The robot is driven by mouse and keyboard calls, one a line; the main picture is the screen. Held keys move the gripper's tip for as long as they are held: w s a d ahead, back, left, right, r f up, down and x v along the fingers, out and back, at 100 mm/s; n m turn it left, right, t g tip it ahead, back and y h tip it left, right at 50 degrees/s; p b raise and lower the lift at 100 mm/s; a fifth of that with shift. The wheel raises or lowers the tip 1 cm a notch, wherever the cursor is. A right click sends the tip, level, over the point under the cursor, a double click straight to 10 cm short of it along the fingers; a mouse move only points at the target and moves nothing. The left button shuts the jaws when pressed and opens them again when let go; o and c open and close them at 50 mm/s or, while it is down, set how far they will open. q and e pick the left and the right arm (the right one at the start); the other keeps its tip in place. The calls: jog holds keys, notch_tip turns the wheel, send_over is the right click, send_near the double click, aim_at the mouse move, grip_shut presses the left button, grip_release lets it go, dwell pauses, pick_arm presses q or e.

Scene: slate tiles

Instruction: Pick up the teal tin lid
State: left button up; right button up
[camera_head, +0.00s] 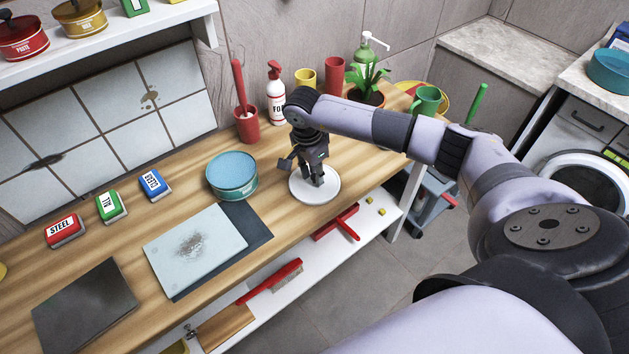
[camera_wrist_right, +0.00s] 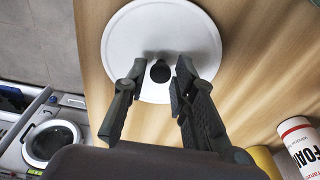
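A white round lid (camera_head: 328,190) with a dark knob lies flat on the wooden bench near its front edge. It also shows in the right wrist view (camera_wrist_right: 205,35), with the dark knob (camera_wrist_right: 160,71) at its middle. My right gripper (camera_head: 316,181) points down over this lid. Its fingers are open in the right wrist view (camera_wrist_right: 160,66), one on each side of the knob, with a gap on both sides. A round teal tin (camera_head: 232,190) stands on the bench to the left of the lid, with a teal top face. My left gripper is not in view.
A pale board (camera_head: 185,260) on a dark sheet lies left of the lid. A red cup (camera_head: 247,127), a red-and-white spray bottle (camera_head: 277,95) and a potted plant (camera_head: 368,85) stand behind. A white shelf (camera_head: 395,195) sits below the bench edge.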

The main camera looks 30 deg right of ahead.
grip_shut()
jog(key=shift+r, duration=0.1)
